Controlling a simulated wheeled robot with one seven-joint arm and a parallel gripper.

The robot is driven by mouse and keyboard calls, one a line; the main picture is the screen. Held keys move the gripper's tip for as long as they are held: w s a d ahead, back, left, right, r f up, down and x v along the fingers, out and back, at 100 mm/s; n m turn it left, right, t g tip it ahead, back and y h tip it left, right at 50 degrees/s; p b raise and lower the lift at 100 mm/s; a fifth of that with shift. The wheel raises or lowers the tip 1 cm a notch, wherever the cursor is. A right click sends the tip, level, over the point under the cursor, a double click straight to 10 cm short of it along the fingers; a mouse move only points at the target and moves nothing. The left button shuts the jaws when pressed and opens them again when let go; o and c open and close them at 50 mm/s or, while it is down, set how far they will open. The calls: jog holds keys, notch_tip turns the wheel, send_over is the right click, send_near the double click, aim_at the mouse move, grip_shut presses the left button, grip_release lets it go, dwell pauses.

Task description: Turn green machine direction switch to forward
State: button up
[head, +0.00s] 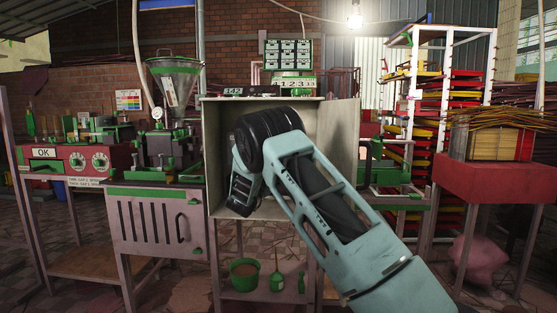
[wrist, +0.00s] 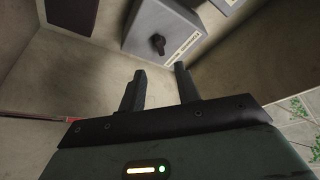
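A grey switch box (wrist: 172,22) with a black rotary knob (wrist: 158,44) is at the top middle of the wrist view. A white label with print too small to read runs along its right edge. My gripper (wrist: 160,68) is in front of the box, its two dark fingers apart with nothing between them. The fingertips appear just below the knob in the picture; I cannot tell whether they touch the box. In the head view my arm reaches into an open beige cabinet (head: 325,107) and hides the switch and the fingers.
The cabinet walls close in around my gripper, with an open door (head: 347,130) on the right. A second grey box (wrist: 226,4) is at the wrist view's top. A green-topped machine with a metal hopper (head: 174,82) stands left of the cabinet, a red control panel (head: 75,160) farther left.

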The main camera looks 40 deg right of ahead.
jog(key=b+x, duration=0.1)
jog(key=x, duration=0.8)
jog(key=shift+w+d, duration=0.25)
jog(key=shift+d, duration=0.1)
grip_shut()
